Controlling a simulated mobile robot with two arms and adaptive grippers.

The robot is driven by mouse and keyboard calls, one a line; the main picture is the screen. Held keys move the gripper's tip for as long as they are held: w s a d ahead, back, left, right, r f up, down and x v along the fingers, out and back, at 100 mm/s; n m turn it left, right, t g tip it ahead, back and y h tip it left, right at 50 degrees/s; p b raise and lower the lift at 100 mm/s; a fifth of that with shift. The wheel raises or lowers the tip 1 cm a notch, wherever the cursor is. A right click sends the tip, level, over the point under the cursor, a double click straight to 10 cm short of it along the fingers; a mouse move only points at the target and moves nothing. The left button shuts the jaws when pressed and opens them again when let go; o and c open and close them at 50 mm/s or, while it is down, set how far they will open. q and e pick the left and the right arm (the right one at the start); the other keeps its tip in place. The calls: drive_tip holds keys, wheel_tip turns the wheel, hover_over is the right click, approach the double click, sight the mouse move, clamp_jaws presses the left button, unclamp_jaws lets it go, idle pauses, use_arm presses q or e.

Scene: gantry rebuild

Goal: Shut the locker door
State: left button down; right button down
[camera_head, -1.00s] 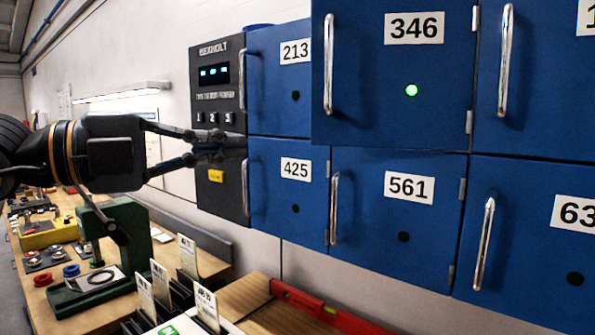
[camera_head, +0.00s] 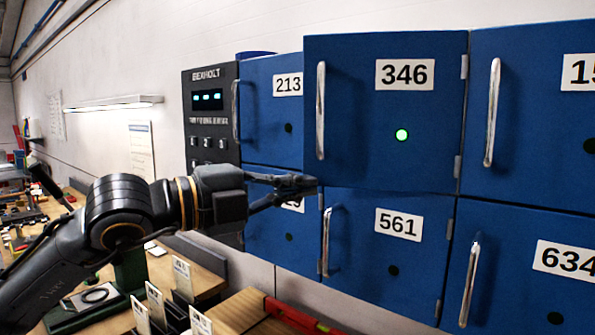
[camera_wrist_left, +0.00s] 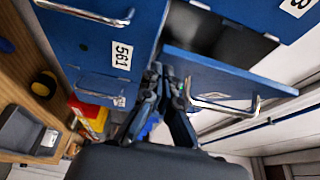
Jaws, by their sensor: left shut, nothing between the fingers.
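The blue locker door numbered 346 (camera_head: 390,140) stands forward of its neighbours in the head view, slightly ajar. It has hinges on its right edge, an upright chrome handle (camera_head: 321,110) on its left, and a lit green lamp. My left gripper (camera_head: 308,184) is shut and empty at the door's lower left corner, overlapping the label below; I cannot tell whether it touches. In the left wrist view an ajar blue door (camera_wrist_left: 215,72) with a chrome handle shows beside a dark opening (camera_wrist_left: 205,35), close to my fingers (camera_wrist_left: 165,95). My right gripper is out of view.
Closed locker doors surround it: 213 (camera_head: 272,100) at left, 561 (camera_head: 385,245) below, 634 (camera_head: 530,275) at lower right. A dark keypad panel (camera_head: 208,125) is at the left. A cluttered workbench (camera_head: 190,275) lies below, with a red level (camera_head: 290,315).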

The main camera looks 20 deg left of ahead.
use_arm(q)
drive_tip(key=shift+w, duration=0.25)
drive_tip(key=w+b, duration=0.2)
drive_tip(key=w, duration=0.5)
drive_tip(key=shift+a, duration=0.15)
drive_tip(key=shift+w, duration=0.15)
